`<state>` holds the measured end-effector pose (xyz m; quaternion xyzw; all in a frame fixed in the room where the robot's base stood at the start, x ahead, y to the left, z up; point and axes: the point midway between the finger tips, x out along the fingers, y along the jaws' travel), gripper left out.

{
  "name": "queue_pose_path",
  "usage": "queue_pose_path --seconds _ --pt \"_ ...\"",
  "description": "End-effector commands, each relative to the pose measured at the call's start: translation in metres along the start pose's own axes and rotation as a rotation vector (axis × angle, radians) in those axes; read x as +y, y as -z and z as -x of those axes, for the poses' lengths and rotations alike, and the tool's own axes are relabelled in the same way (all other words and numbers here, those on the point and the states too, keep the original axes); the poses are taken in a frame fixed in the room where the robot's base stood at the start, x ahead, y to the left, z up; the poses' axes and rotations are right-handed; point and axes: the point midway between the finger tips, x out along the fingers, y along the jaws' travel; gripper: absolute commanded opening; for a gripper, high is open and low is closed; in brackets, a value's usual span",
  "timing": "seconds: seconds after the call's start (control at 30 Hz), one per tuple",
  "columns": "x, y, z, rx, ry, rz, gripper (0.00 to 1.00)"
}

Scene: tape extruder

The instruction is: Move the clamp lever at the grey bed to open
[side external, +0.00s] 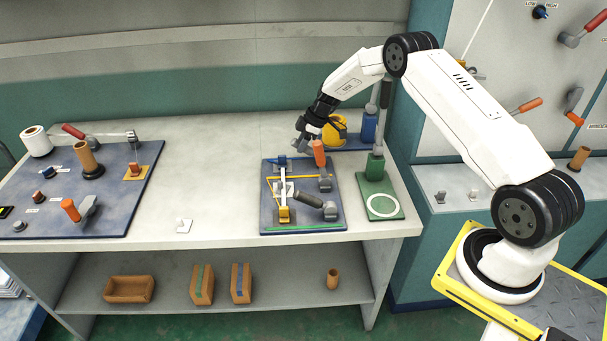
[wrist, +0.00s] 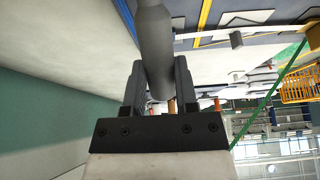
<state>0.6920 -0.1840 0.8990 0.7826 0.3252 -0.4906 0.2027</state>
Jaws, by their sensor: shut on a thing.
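My gripper (side external: 305,143) is over the back of the blue fixture board (side external: 313,228), beside an upright orange handle (side external: 319,153). In the wrist view, my gripper (wrist: 158,68) has its two dark fingers shut on a grey rounded handle (wrist: 154,38). The handle runs from between the fingers up out of the top of the view. Its base does not show, and in the side view it is mostly hidden at my fingers. A dark-grey-handled lever (side external: 309,200) lies tilted low at the board's front right, apart from my gripper.
A green stand with a post (side external: 375,165) is close on the right, with a white ring on its base. A yellow round object (side external: 335,128) stands behind my gripper. A second blue board (side external: 120,205) with several parts is at the left. The bench between the boards is mostly clear.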

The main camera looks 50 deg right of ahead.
Motion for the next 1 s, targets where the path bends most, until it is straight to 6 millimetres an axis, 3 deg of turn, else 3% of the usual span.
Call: queue_pose_path --seconds 0.5,0.87,0.9,1.0 --pt "-0.001 -0.008 0.014 0.19 0.002 -0.003 0.0" --pt "-0.001 -0.008 0.015 0.202 0.0 -0.001 0.0" --pt "-0.001 -0.008 0.015 0.202 0.0 -0.001 0.43" --pt "-0.001 -0.008 0.015 0.202 0.0 -0.001 0.72"
